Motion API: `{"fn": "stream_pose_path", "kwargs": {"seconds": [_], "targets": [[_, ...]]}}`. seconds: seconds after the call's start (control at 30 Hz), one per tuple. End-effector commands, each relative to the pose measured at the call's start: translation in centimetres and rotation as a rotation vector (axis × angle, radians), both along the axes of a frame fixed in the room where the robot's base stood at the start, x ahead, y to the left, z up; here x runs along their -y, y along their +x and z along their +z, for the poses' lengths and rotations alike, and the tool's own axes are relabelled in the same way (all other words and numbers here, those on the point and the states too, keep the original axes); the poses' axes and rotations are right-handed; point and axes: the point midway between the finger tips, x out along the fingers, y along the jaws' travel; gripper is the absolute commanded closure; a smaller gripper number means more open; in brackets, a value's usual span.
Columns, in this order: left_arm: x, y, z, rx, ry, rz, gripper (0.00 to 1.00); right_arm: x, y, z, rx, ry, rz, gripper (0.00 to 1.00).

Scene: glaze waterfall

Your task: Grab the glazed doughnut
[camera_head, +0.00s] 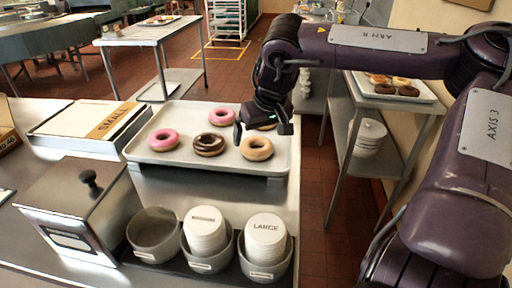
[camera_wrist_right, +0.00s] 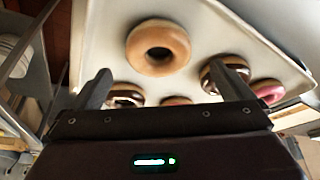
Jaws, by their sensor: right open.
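The glazed doughnut (camera_head: 257,154), a plain golden-tan ring, lies flat at the right front of a pale tray (camera_head: 200,172). It also shows large near the top of the right wrist view (camera_wrist_right: 139,46). My right gripper (camera_head: 262,131) is open and empty, above the tray and just behind the glazed doughnut in the head view. In the wrist view its two fingers (camera_wrist_right: 158,82) stand apart, with the doughnut beyond their tips. Whether they touch it I cannot tell. My left gripper is not in view.
A chocolate doughnut (camera_head: 208,152) lies left of the glazed one, with pink doughnuts (camera_head: 164,147) around it. Another doughnut is partly hidden behind my gripper. Bowls of lids (camera_head: 264,270) and a metal box (camera_head: 70,215) stand in front. A side table holds more doughnuts (camera_head: 384,89).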

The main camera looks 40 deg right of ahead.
Motion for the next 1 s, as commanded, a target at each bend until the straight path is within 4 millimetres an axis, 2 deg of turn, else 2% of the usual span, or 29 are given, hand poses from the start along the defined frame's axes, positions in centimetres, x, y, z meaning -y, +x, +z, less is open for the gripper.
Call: {"fn": "stream_pose_path", "kwargs": {"seconds": [0.33,0.67,1.0], "targets": [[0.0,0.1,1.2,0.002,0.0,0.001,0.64,0.8,1.6,-4.3,0.001,0.0,0.001,0.0],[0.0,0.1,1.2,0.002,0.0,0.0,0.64,0.9,2.0,-5.0,0.005,0.0,0.003,0.0],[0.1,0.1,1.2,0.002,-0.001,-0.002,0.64,0.9,1.9,-5.0,0.005,0.0,0.003,0.41]]}}
